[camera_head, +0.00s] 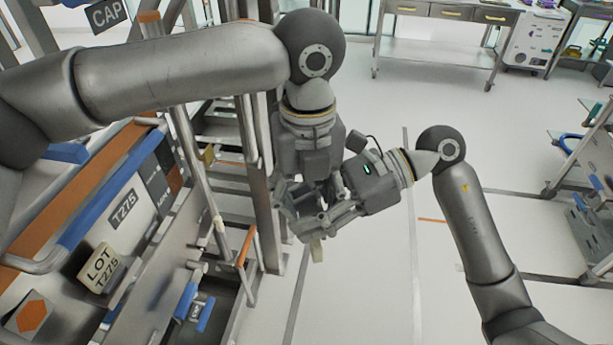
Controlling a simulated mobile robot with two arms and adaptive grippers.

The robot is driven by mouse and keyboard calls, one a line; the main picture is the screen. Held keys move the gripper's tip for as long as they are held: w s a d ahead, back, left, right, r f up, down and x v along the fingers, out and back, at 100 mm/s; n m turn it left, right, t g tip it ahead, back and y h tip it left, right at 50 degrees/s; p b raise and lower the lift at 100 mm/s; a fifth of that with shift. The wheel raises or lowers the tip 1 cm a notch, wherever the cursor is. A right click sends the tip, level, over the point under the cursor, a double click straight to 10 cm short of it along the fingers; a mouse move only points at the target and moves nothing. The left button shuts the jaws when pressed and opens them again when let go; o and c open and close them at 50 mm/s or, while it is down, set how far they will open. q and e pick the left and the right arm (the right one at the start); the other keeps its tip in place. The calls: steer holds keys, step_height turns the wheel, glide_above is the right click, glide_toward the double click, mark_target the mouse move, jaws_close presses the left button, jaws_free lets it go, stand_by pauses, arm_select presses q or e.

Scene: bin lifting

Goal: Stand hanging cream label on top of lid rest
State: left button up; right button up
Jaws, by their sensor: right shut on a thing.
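A small cream piece (317,252), seen nearly edge-on, hangs below the fingertips of my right gripper (325,222). My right gripper reaches in from the right and is shut, seemingly on this cream label; its face and any writing cannot be read. My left gripper (298,213) points down just left of the right one, and their fingers overlap in view. Whether the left fingers are open or touch the label cannot be told. A cream label reading LOT TZ75 (100,268) is tilted at the lower left. I cannot single out the lid rest with certainty.
A metal frame with upright posts (262,180) stands close to the left of the grippers. Blue-edged panels (105,212) and an orange handle (246,246) lie left. Open floor (375,275) is to the right. A bench (440,50) stands behind, shelves (590,200) far right.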

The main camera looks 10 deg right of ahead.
arm_select(q)
steer(key=shift+f, duration=0.1)
arm_select(e)
steer(key=shift+f, duration=0.15)
steer(key=shift+c, duration=0.2)
arm_select(q)
jaws_close()
arm_select(e)
steer(key=shift+a, duration=0.1)
arm_select(q)
steer(key=c, duration=1.1)
jaws_free()
arm_select(e)
steer(key=shift+s, duration=0.1)
arm_select(q)
steer(key=o, duration=0.9)
steer(key=shift+w, duration=0.1)
steer(key=shift+o, duration=1)
steer(key=shift+w+a, duration=0.1)
steer(key=shift+a, duration=0.1)
arm_select(e)
steer(key=shift+f, duration=0.1)
jaws_close()
arm_select(q)
step_height(320, 180, up, 12)
steer(key=shift+d, duration=0.15)
